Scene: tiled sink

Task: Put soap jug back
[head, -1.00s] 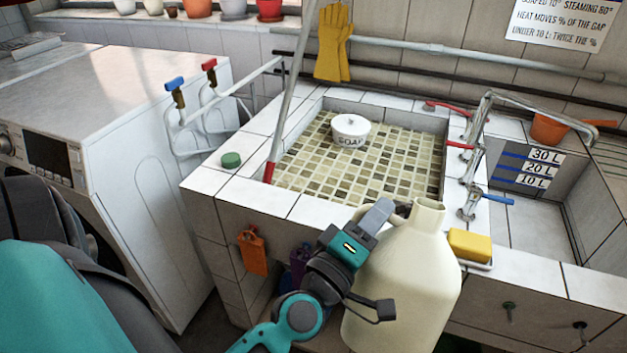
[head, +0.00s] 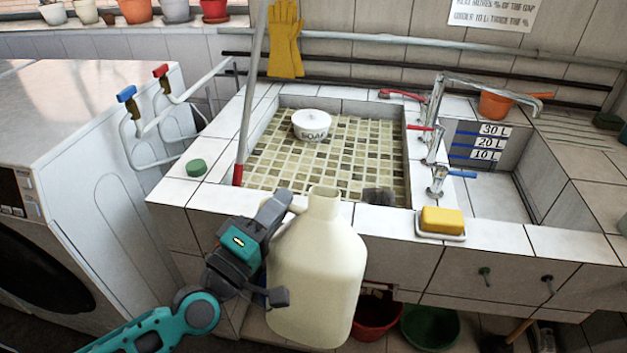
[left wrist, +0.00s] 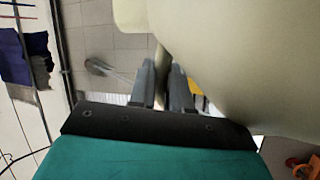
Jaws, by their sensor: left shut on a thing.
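The soap jug is a large cream plastic jug (head: 318,275), upright with an open neck, in front of the sink's front rim in the head view. My left gripper (head: 280,207) is shut on its handle, at the jug's left side. In the left wrist view the jug's pale body (left wrist: 240,55) fills the upper right, and the fingers (left wrist: 163,85) close around the handle. The jug's base seems clear of the floor. My right gripper is not in view.
The tiled sink (head: 180,190) holds a white soap bowl (head: 311,126). A green round piece (head: 196,168) and yellow soap (head: 442,220) lie on its ledge. A washing machine (head: 90,180) stands left. A red basin (head: 375,315) and green basin (head: 430,327) are below.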

